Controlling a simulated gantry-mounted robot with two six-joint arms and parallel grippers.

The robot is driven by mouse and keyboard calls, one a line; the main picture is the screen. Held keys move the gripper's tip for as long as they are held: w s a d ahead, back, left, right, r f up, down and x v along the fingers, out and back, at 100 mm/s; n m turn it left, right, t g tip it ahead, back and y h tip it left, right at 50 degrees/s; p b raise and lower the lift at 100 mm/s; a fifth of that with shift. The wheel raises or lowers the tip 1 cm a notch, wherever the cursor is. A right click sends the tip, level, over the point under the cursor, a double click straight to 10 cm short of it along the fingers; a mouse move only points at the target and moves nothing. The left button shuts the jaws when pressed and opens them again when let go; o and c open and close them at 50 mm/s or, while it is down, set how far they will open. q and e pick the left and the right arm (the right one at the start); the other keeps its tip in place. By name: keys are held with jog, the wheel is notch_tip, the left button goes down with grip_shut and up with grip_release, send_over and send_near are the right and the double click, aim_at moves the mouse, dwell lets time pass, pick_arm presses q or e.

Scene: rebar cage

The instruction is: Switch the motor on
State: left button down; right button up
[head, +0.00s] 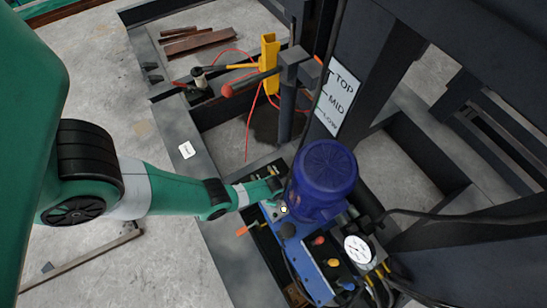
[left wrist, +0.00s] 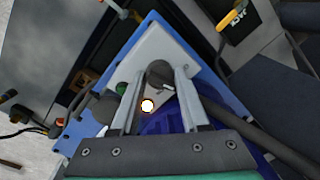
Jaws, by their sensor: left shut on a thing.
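The blue motor (head: 325,178) stands upright on the blue power unit (head: 312,268), and part of it shows in the left wrist view (left wrist: 170,121). My left gripper (head: 280,188) reaches the motor's left side from the left. In the left wrist view, my left gripper (left wrist: 161,72) is shut on a dark round knob (left wrist: 160,77) on a pale switch plate. A white light with an orange rim (left wrist: 147,105) glows just below the knob, and a green button (left wrist: 121,88) sits left of it. The knob's turn position cannot be made out. My right gripper is not in view.
A pressure gauge (head: 357,249) and coloured knobs sit on the unit beside the motor. Black hoses run off to the right. A TOP/MID/LOW sign (head: 339,96) is on the dark frame behind. A red-knobbed lever (head: 227,91) and yellow post (head: 270,62) stand farther back. Concrete floor lies left.

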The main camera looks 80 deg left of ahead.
pick_arm(q)
jog(key=m, duration=0.6)
jog(key=shift+s, duration=0.1)
jog(key=m, duration=0.5)
jog(key=shift+m+h, duration=0.3)
jog(key=shift+h, duration=0.1)
jog(key=shift+c, duration=2.2)
grip_release()
notch_tip(320, 180, up, 12)
jog(key=p, duration=1.1)
jog(key=shift+s+f, duration=0.15)
jog(key=shift+s, duration=0.25)
